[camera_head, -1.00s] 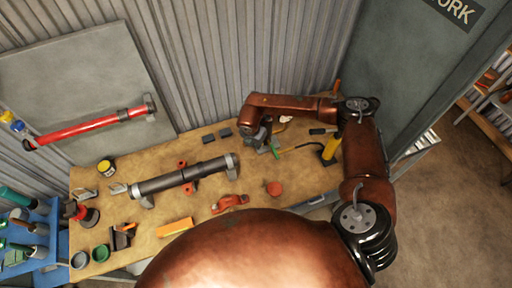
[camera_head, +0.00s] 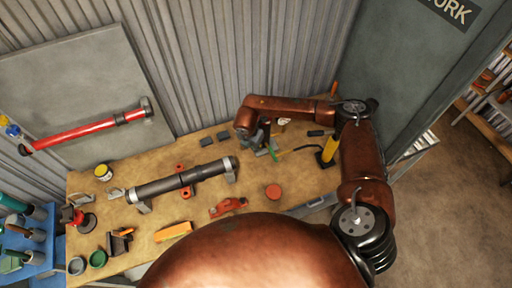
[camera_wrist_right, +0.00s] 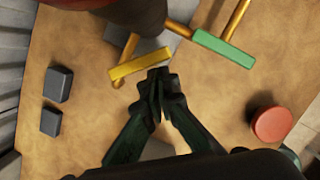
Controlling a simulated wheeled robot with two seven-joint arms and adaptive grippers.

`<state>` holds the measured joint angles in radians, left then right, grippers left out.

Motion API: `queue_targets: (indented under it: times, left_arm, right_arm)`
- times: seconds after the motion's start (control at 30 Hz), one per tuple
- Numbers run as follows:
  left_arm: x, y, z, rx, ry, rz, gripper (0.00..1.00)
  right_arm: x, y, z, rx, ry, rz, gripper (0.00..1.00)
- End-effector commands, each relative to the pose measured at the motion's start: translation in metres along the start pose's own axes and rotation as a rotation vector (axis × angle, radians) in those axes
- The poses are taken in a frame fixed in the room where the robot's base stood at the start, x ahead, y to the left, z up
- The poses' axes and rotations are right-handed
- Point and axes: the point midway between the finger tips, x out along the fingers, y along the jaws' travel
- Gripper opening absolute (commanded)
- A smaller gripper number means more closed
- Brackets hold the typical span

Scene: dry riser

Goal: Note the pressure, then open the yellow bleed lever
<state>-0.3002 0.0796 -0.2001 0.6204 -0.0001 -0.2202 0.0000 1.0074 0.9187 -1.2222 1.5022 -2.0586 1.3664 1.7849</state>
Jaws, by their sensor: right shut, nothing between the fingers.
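My right gripper (camera_wrist_right: 158,78) is shut and empty, its fingertips close to the yellow lever (camera_wrist_right: 140,65) in the right wrist view. I cannot tell whether they touch it. The lever is a short flat bar slanting below a dark round body. A green handle (camera_wrist_right: 222,48) on a brass-coloured pipe lies to its right; it also shows in the head view (camera_head: 274,153). In the head view the right gripper (camera_head: 262,150) is small and partly hidden by my arm. A small pale round thing (camera_head: 284,121) behind it may be the gauge; no reading is legible. My left gripper is not in view.
The wooden bench (camera_head: 150,235) holds a grey pipe (camera_head: 180,181), a red round thing (camera_head: 273,192), a red tool (camera_head: 228,207) and an orange block (camera_head: 173,232). Two dark blocks (camera_wrist_right: 58,84) lie left of my gripper. A corrugated wall (camera_head: 220,60) stands behind.

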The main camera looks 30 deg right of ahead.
Motion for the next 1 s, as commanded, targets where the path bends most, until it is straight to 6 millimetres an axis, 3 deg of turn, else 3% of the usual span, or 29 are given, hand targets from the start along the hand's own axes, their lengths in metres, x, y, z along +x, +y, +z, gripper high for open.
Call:
queue_targets:
  times: [0.37,0.57,0.8,1.0]
  left_arm:
    - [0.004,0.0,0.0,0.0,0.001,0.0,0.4]
    - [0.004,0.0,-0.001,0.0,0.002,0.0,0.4]
    - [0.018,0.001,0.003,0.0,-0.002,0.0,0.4]
    - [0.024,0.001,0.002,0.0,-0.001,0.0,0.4]
  right_arm:
    - [-0.003,0.009,-0.012,-0.003,0.001,0.001,0.0]
    - [-0.01,0.016,-0.045,-0.017,0.003,0.005,0.0]
    - [-0.064,0.015,-0.042,-0.013,-0.002,0.007,0.0]
    - [-0.096,0.013,-0.042,-0.012,-0.001,0.004,0.0]
